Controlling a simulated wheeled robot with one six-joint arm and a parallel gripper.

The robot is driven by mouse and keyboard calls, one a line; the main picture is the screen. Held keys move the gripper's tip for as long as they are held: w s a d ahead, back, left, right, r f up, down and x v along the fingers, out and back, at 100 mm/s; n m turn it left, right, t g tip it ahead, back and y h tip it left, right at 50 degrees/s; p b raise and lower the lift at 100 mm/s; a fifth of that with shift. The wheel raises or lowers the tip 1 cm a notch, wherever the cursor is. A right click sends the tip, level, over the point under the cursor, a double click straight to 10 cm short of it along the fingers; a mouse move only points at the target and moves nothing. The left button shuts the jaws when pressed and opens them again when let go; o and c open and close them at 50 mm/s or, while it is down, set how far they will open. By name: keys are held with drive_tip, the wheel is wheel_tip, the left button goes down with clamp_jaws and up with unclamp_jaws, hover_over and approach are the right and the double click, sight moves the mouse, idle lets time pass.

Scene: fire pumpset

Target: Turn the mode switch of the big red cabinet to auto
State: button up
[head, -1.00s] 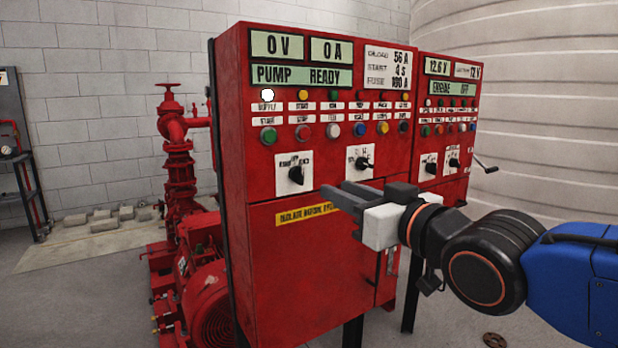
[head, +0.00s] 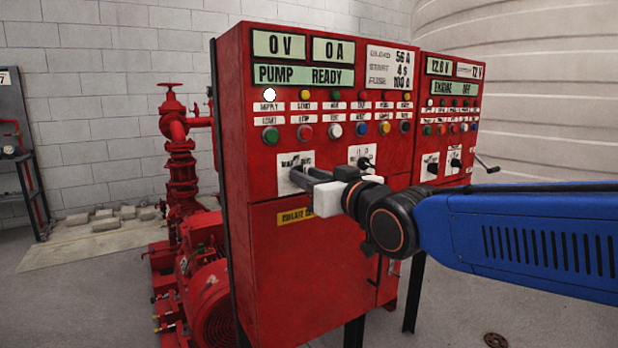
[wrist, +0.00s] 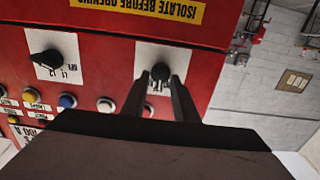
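The big red cabinet (head: 330,240) stands in the middle of the head view. Its left rotary switch, a black knob on a white plate (head: 284,184), is mostly covered by my gripper in the head view. The wrist view, upside down, shows this black knob (wrist: 160,72) between my fingertips. My gripper (head: 302,178) points at the plate with its fingers either side of the knob. In the wrist view the gripper (wrist: 160,80) is open, with narrow gaps beside the knob. I cannot read the knob's setting.
A second switch (wrist: 46,58), its plate marked L1 and L2, sits beside it. Several coloured buttons and lamps (head: 335,130) line the panel. A smaller red panel (head: 445,140) adjoins at the right. A red pump (head: 205,290) stands at the left.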

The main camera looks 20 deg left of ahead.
drive_tip(key=shift+a, duration=0.1)
clamp_jaws()
drive_tip(key=shift+m, duration=0.3)
drive_tip(key=shift+w+f+m, duration=0.1)
drive_tip(key=shift+w+m, duration=0.05)
drive_tip(key=shift+m, duration=3.95)
unclamp_jaws()
